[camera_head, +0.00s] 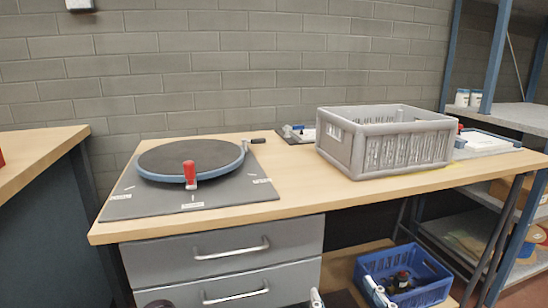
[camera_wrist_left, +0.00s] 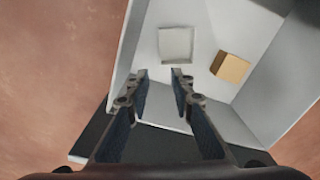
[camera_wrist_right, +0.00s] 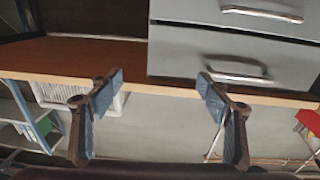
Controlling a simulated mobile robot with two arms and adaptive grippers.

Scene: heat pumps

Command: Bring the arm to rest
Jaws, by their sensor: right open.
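My right gripper (camera_wrist_right: 160,85) is open and empty in the right wrist view, its two fingers wide apart in front of the grey drawers. At the bottom of the head view, pale finger-like parts show low in front of the bench; I take them for my right gripper (camera_head: 346,297). My left gripper (camera_wrist_left: 160,75) has its fingers apart in the left wrist view, with nothing between them. It is above or in front of a pale open box (camera_wrist_left: 225,30) that holds a small tan block (camera_wrist_left: 230,67) and a white square piece (camera_wrist_left: 176,45). The left gripper is not clearly seen in the head view.
A wooden bench (camera_head: 290,195) carries a round turntable (camera_head: 190,158) with a red handle and a grey crate (camera_head: 385,140). Grey drawers (camera_head: 225,250) sit beneath. A blue bin (camera_head: 425,285) stands low at right. Shelving (camera_head: 520,118) is at far right, another bench (camera_head: 35,150) at left.

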